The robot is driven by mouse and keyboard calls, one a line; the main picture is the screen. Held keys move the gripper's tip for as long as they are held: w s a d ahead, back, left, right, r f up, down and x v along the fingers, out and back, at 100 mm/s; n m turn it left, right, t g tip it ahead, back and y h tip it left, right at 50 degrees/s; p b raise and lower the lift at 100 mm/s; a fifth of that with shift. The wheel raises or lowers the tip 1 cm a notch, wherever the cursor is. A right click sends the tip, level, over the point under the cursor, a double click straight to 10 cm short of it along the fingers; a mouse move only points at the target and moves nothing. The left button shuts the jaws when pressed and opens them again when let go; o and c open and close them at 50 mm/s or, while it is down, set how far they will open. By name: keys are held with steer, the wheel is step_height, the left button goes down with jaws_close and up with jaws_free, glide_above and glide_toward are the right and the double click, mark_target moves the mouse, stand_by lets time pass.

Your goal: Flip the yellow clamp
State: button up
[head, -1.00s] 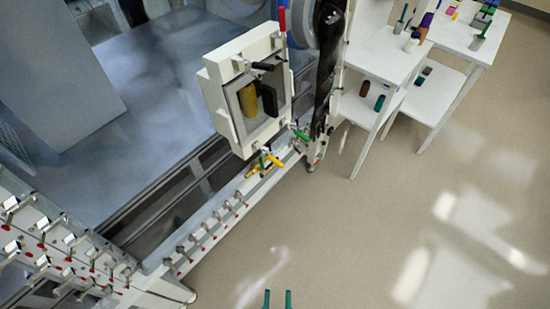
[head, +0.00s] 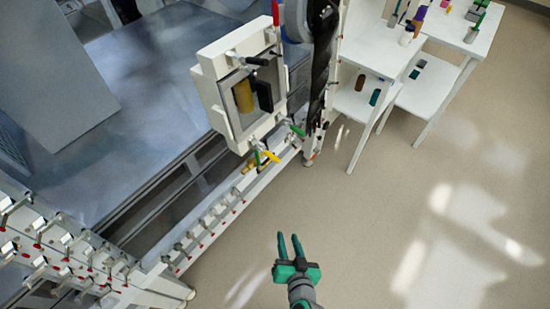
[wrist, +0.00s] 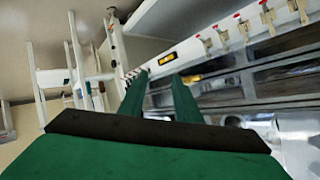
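The yellow clamp (head: 271,157) is a small yellow handle on the rail below the white framed box, beside a green handle (head: 257,158). My gripper (head: 289,236) has two green fingers and is over the open floor, below and apart from the clamp in the head view. In the wrist view the fingers (wrist: 157,86) stand apart with nothing between them. I cannot make out the yellow clamp for certain in the wrist view.
The white framed box (head: 240,88) holds a yellow cylinder behind its pane. A rail with several grey clamps (head: 208,226) runs to the lower left. White tables (head: 384,52) with small objects stand at upper right. The floor (head: 400,220) is clear.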

steer(key=w+r+n+y, duration=0.2)
steer(key=w+r+y, duration=0.25)
steer(key=w, duration=0.25)
steer(key=n+g+y, duration=0.1)
steer(key=n+y, duration=0.7)
steer(key=n, duration=0.1)
glide_toward(275, 158)
steer(key=shift+h, duration=0.25)
steer(key=x, duration=1)
steer(key=shift+f, duration=0.25)
jaws_close()
